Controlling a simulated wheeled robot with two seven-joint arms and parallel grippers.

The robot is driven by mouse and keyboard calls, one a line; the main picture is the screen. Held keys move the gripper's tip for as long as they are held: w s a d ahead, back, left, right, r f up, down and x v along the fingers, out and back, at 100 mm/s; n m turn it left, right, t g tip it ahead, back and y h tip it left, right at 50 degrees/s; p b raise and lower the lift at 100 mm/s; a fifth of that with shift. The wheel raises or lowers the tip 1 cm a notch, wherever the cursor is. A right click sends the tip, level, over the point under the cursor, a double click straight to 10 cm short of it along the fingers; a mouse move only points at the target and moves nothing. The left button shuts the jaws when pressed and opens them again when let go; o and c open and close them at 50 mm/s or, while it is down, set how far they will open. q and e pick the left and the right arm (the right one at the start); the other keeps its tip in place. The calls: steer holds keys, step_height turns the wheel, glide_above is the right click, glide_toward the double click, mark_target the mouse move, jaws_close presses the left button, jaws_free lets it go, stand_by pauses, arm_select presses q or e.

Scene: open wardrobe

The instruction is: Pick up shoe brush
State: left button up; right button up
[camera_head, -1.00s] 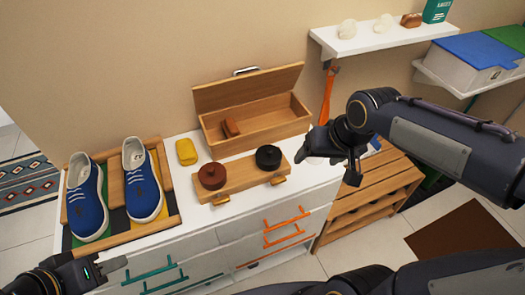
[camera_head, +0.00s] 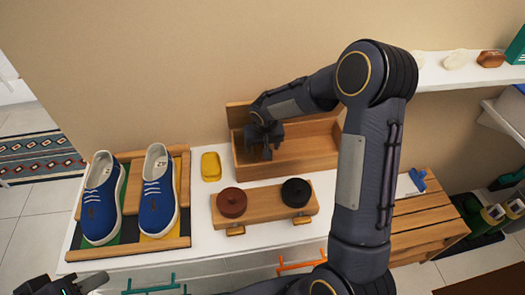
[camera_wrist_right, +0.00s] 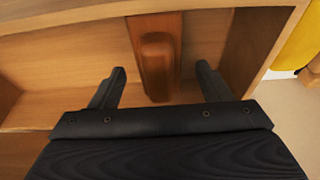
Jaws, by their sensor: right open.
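The shoe brush (camera_wrist_right: 158,62), a reddish-brown wooden block with a raised handle, lies inside the open wooden box (camera_head: 290,168). In the head view my right gripper and the box hide it. My right gripper (camera_head: 264,152) reaches down into the left part of the box. In the right wrist view its two fingers (camera_wrist_right: 160,72) are spread on either side of the brush, with gaps on both sides, so it is open and empty. My left gripper (camera_head: 72,287) is at the lower left edge, partly cut off, and its jaws cannot be judged.
A yellow block (camera_head: 210,167) stands left of the box. In front is a wooden tray with a brown round tin (camera_head: 232,202) and a black one (camera_head: 296,192). Blue shoes (camera_head: 158,195) sit on a framed mat at left. The box's raised lid stands behind.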

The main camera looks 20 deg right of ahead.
steer(key=shift+x, duration=1.15)
steer(key=c, duration=1.1)
steer(key=shift+r, duration=0.1)
